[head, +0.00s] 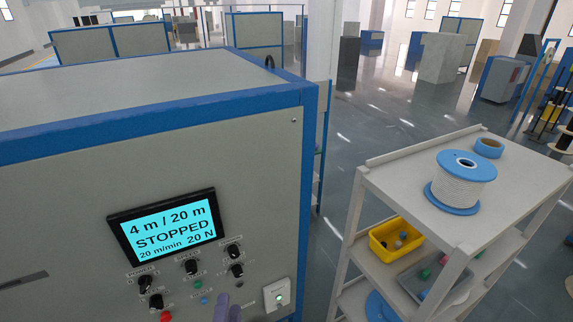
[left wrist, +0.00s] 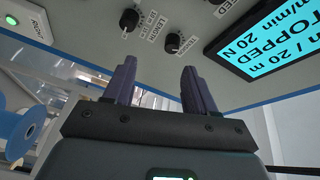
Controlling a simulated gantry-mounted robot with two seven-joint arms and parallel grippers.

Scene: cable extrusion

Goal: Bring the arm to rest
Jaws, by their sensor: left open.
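My left gripper (head: 226,308) shows at the bottom of the head view as purple fingers, in front of the lower part of the control panel. In the left wrist view the gripper (left wrist: 159,66) is open, its two purple fingers apart with nothing between them. The panel's screen (head: 165,230) reads 4 m / 20 m, STOPPED, 20 m/min, 20 N. Part of the screen (left wrist: 270,40) also shows in the left wrist view. I cannot tell whether the fingers touch the panel. My right gripper is in neither view.
Several black knobs (head: 191,267), a red button (head: 166,316) and a white switch with a green light (head: 278,295) are on the panel near my fingers. A shelf cart (head: 400,183) stands at right with a cable spool (head: 461,184) and blue tape roll (head: 489,147) on top, and a yellow bin (head: 381,246) below.

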